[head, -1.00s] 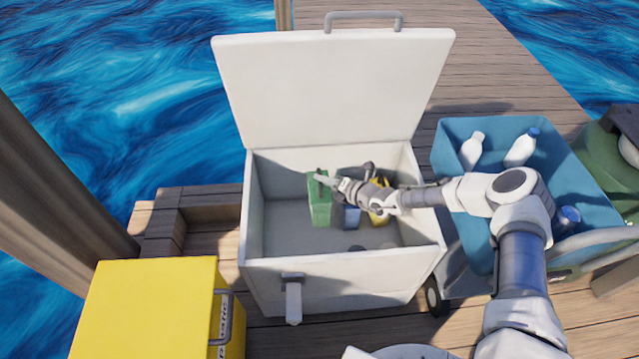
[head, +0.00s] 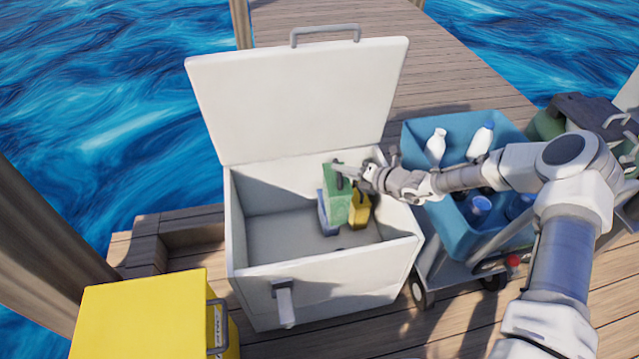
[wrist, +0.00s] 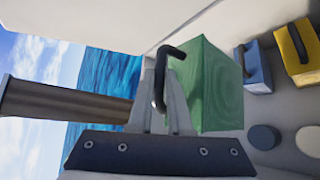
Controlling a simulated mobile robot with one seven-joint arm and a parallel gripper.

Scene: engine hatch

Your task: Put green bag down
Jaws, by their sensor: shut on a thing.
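My gripper (head: 347,171) is shut on the black handle of the green bag (head: 336,196), inside the open white chest (head: 395,255). In the wrist view, my gripper (wrist: 166,105) has its fingers at the handle, with the green bag (wrist: 215,88) hanging beyond them. The blue bag (wrist: 257,72) and yellow bag (wrist: 299,52) stand apart from the green bag in the wrist view. The green bag looks raised above the floor.
The chest's lid (head: 300,95) stands open at the back. The chest floor's left and front are clear. A blue cart (head: 450,225) with bottles is at right, a yellow box (head: 140,315) at front left.

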